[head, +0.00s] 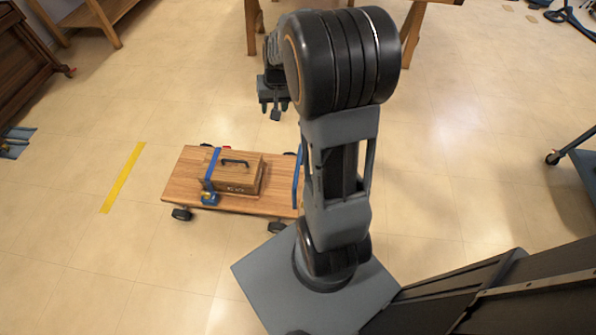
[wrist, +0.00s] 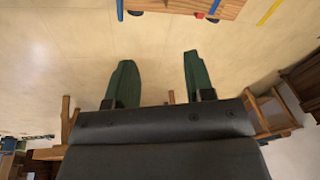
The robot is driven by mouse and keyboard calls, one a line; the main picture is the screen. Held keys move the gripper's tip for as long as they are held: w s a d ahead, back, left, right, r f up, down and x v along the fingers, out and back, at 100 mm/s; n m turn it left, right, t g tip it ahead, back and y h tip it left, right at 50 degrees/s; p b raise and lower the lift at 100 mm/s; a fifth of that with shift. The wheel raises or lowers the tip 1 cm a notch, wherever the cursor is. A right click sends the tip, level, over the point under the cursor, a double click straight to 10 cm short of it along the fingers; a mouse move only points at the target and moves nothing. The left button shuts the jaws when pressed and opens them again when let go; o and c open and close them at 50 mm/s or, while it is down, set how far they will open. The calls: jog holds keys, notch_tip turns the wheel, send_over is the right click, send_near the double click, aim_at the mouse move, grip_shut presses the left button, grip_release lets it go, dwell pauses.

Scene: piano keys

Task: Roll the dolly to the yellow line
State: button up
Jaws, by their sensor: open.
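The dolly (head: 182,183) is a low wooden platform on dark wheels, left of my arm in the head view. A wooden case (head: 246,176) with a black handle sits on it under a blue strap (head: 210,175). A blue upright bar (head: 297,178) stands at its right end, partly hidden by my arm. The yellow line (head: 122,178) lies on the floor left of the dolly, with a gap between. My gripper (head: 273,108) is open and empty, beyond the dolly. In the wrist view my gripper (wrist: 158,58) has spread green fingers; the dolly's edge (wrist: 180,6) and the yellow line (wrist: 268,12) show at the top.
A wooden table (head: 252,30) stands at the top behind my arm. A dark wooden piece of furniture (head: 28,65) is at the far left, and a blue cart (head: 585,160) at the right edge. The tiled floor between dolly and yellow line is clear.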

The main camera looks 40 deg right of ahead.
jog(key=w+d+f+m+b, duration=0.1)
jog(key=d+f+b, duration=0.25)
jog(key=f, duration=0.35)
jog(key=w+d+f+m+b, duration=0.15)
jog(key=d+f, duration=0.25)
jog(key=f, duration=0.4)
jog(key=m+y+b, duration=0.1)
jog(key=m+b, duration=0.1)
jog(key=b, duration=0.4)
send_near(299, 159)
jog(key=shift+n, duration=0.25)
jog(key=b+x, duration=0.4)
jog(key=x, duration=0.4)
jog(key=shift+d, duration=0.1)
jog(key=shift+w+f+b, duration=0.15)
jog(key=shift+f+b, duration=0.2)
jog(key=shift+f, duration=0.4)
grip_shut()
